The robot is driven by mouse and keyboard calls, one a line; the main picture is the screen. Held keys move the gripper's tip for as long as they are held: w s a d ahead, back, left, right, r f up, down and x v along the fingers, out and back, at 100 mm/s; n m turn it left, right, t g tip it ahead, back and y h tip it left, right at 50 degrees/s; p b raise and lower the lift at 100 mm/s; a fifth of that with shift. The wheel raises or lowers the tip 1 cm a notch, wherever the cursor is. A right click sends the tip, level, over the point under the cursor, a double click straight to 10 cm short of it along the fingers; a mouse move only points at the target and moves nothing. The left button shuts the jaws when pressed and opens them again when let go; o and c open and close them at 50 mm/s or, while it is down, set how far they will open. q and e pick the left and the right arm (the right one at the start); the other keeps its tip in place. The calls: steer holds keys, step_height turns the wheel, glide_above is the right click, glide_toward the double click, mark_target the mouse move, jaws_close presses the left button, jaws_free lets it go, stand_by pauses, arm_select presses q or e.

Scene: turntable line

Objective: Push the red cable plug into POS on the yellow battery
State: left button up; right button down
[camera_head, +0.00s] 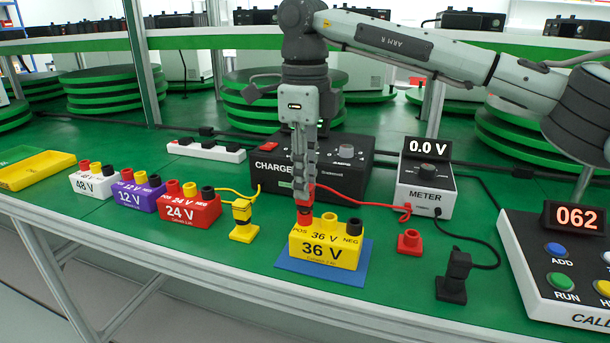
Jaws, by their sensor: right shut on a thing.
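The yellow 36 V battery (325,248) stands upright on a blue mat (357,271) near the front edge of the table. Its POS terminal is at the left of its top, and its NEG terminal (355,226) is black at the right. My right gripper (304,201) points straight down above POS and is shut on the red cable plug, mostly hidden between the fingers. The plug is in line with POS; I cannot tell how deep it sits. Its red cable (365,204) runs right toward the meter (426,187). My left gripper is not in view.
An empty red holder (408,242) and a black plug in its stand (455,276) are to the right. A yellow plug stand (243,221) and the red 24 V battery (188,207) are left. The charger (345,165) is behind. The call box (560,262) is far right.

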steer(key=shift+f, duration=0.4)
stand_by(1.2)
steer(key=c, duration=1.3)
jaws_free()
steer(key=shift+r, duration=0.1)
steer(key=shift+r+p, duration=2.7)
steer(key=shift+r, duration=0.95)
steer(key=shift+a, duration=0.1)
